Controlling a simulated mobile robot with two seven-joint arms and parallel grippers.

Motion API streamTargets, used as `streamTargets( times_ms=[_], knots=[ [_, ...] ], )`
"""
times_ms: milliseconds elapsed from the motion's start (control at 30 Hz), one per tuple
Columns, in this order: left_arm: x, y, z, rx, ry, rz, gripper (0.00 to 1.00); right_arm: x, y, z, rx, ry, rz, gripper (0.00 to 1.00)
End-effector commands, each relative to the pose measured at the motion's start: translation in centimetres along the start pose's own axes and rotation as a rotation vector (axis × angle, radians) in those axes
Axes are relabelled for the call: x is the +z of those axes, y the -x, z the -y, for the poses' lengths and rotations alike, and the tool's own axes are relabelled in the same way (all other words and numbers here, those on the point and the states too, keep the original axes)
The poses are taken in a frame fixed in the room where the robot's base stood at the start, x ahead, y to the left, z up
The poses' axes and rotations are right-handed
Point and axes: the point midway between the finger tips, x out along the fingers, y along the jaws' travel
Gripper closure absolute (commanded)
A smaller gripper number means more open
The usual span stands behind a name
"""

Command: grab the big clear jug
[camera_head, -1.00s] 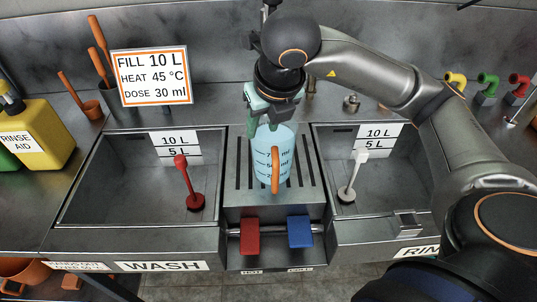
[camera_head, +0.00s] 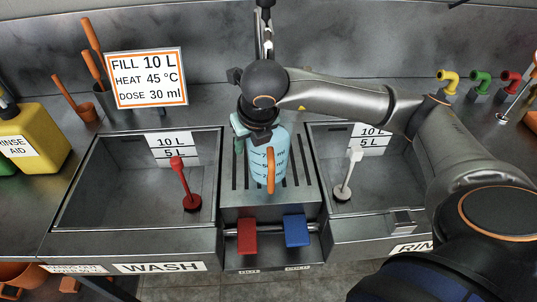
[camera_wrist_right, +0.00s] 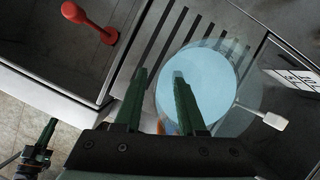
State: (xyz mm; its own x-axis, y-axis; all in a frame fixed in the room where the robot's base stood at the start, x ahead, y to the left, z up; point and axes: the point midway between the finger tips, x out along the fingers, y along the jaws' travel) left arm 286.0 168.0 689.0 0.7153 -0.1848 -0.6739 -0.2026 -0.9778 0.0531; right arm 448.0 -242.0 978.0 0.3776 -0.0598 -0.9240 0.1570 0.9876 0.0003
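The big clear jug (camera_head: 268,165) stands upright on the slotted drain panel between the two sinks. It looks light blue, with dark level marks and an orange handle facing me. In the right wrist view the jug (camera_wrist_right: 215,85) is seen from above. My right gripper (camera_head: 241,130) is at the jug's upper left side, pointing down. In the wrist view its green fingers (camera_wrist_right: 160,92) are apart; one overlaps the jug and the other is outside it. Contact cannot be told. A green-fingered gripper (camera_wrist_right: 42,140), apparently my left, shows low left; its opening is unclear.
The wash sink (camera_head: 88,222) with a red-handled plug (camera_head: 182,185) is left. The rinse sink (camera_head: 375,222) with a white-handled plug (camera_head: 348,178) is right. Red (camera_head: 247,236) and blue (camera_head: 296,231) pedals are in front. A sign (camera_head: 148,78) and yellow bottle (camera_head: 35,135) stand left.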

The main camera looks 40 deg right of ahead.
Motion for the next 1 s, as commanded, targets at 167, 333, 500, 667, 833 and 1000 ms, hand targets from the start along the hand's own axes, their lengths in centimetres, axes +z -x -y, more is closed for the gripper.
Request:
streamTargets(
  times_ms=[167, 333, 500, 667, 833, 1000],
  knots=[
    [0.01, 0.00, 0.00, 0.000, 0.000, 0.000, 1.00, 0.01, 0.04, 0.00, 0.000, 0.000, 0.000, 0.82],
    [0.01, 0.00, 0.00, 0.000, 0.000, 0.000, 1.00, 0.01, 0.06, -0.01, 0.000, 0.000, 0.001, 1.00],
    [0.01, 0.00, 0.00, 0.000, 0.000, 0.000, 1.00, 0.02, 0.07, -0.04, 0.001, 0.001, 0.001, 1.00],
    [0.01, 0.00, 0.00, 0.000, 0.001, 0.000, 1.00, 0.03, 0.07, -0.06, 0.002, 0.000, 0.001, 1.00],
    [0.01, 0.00, 0.01, 0.000, 0.001, 0.000, 1.00, 0.03, 0.07, -0.07, 0.002, 0.000, 0.001, 1.00],
    [0.02, 0.00, 0.01, 0.000, 0.001, 0.000, 1.00, 0.04, 0.06, -0.08, 0.003, 0.000, 0.001, 1.00]
  ],
)
